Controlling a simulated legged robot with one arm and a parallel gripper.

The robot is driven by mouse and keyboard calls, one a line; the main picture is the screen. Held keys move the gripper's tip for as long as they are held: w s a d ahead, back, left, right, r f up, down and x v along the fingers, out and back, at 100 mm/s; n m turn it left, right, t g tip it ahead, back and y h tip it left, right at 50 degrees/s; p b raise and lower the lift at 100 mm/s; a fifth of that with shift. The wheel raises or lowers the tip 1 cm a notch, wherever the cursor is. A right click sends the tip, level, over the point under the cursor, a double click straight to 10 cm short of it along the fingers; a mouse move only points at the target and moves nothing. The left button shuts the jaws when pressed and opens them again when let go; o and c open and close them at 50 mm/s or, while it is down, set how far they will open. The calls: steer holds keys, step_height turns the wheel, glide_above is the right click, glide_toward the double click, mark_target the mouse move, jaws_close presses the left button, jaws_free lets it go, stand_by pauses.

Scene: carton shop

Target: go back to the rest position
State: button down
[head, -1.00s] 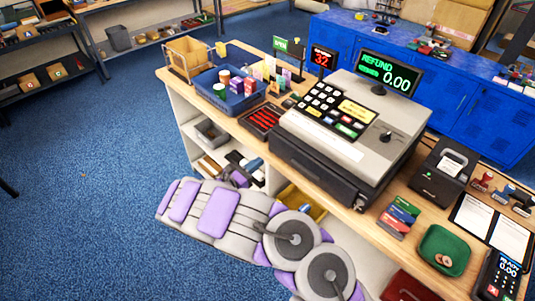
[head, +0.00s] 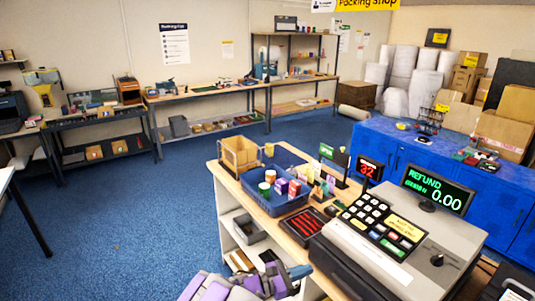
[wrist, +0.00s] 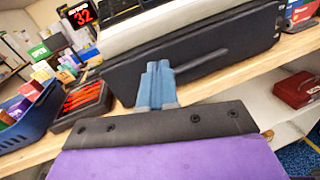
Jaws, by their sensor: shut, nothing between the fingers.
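My gripper (wrist: 157,83) shows in the wrist view as two blue fingers pressed together, with nothing between them. It points at the black base (wrist: 215,60) of the cash register, close in front of it; I cannot tell whether they touch. In the head view my gripper (head: 300,272) is at the bottom edge, by the near side of the counter and left of the register (head: 385,240). Part of my grey and purple arm shows beside it; the rest is out of frame.
The wooden counter (head: 228,178) carries a blue basket (head: 262,197) of small goods, a wooden box (head: 240,154) and a red-slotted tray (head: 303,226). Blue cabinets (head: 390,160) stand behind it. The blue carpet (head: 120,225) on the left is clear.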

steer(key=s+d+r+m+g+y, duration=0.4)
steer(key=s+d+r+m+g, duration=0.75)
steer(key=s+d, duration=0.45)
steer(key=s+a+r+m+t+y, duration=0.15)
steer(key=s+m+y, duration=0.25)
steer(key=s, duration=0.5)
steer(key=s+a+m+y, duration=0.25)
steer(key=s+y, duration=0.25)
steer(key=s, duration=0.4)
steer(key=s+a+m+t+y, duration=0.1)
steer(key=s+a+m+y, duration=0.1)
steer(key=s+a, duration=0.4)
steer(key=shift+s+a+f+m+t+y, duration=0.15)
steer(key=shift+a+f+m+t+y, duration=0.2)
steer(key=shift+a+y, duration=0.5)
steer(key=c, duration=1.8)
jaws_free()
steer(key=shift+r, duration=0.1)
